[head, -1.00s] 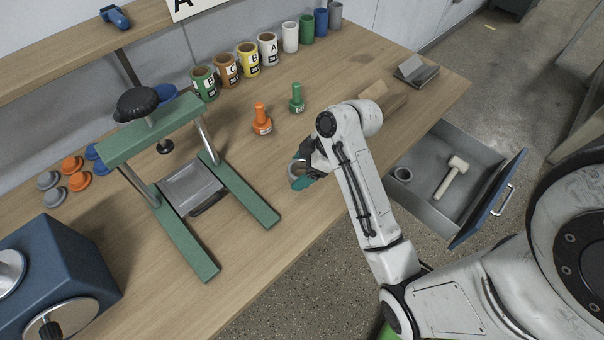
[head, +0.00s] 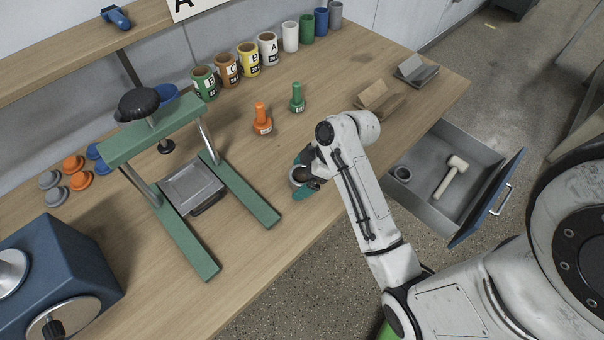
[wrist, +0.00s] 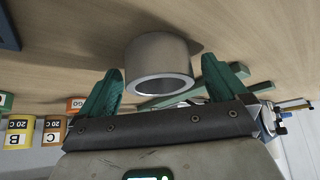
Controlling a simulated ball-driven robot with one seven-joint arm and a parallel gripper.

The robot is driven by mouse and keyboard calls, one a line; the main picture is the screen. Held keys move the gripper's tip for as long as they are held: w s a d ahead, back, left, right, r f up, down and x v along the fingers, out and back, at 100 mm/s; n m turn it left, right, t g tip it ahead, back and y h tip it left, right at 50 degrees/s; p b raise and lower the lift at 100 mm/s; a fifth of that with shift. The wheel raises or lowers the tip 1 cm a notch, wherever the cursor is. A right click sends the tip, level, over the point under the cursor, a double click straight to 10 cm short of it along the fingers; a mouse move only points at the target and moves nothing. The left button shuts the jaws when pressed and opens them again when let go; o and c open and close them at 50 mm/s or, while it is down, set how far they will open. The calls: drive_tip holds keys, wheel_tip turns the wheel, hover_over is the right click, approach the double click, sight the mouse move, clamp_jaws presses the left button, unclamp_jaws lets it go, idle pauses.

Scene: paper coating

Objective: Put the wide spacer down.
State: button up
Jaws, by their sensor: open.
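The wide spacer (wrist: 158,62) is a grey metal ring. In the wrist view it sits on the wooden table (wrist: 60,60) between the two teal fingers of my gripper (wrist: 160,88). The fingers are spread wider than the ring, with a gap on each side. In the head view my gripper (head: 301,180) is low over the front part of the table, and the ring (head: 297,174) is partly hidden by the fingers.
A green press frame (head: 180,150) stands to the left. An open drawer (head: 440,205) with a mallet (head: 453,177) and another ring (head: 402,174) is at right.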

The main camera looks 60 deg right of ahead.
drive_tip(key=shift+r, duration=0.1)
drive_tip(key=p+v, duration=0.2)
drive_tip(key=v, duration=1)
drive_tip(key=a+f+m, duration=0.1)
drive_tip(key=a, duration=0.1)
drive_tip(key=s+a+f+g, duration=0.1)
drive_tip(key=a+f, duration=0.1)
drive_tip(key=a, duration=0.1)
drive_tip(key=a+f+m+g, duration=0.1)
drive_tip(key=a+f, duration=0.1)
drive_tip(key=shift+s+a+m, duration=0.2)
drive_tip(key=shift+a+m, duration=0.1)
drive_tip(key=shift+a, duration=0.1)
drive_tip(key=s+a+f+m+g+h, duration=0.2)
drive_tip(key=s+a+f+m+h, duration=0.1)
drive_tip(key=s+a, duration=0.3)
drive_tip(key=shift+s+a+f+m+g+h, duration=0.3)
drive_tip(key=shift+a+f+m+g, duration=0.15)
drive_tip(key=shift+a, duration=0.2)
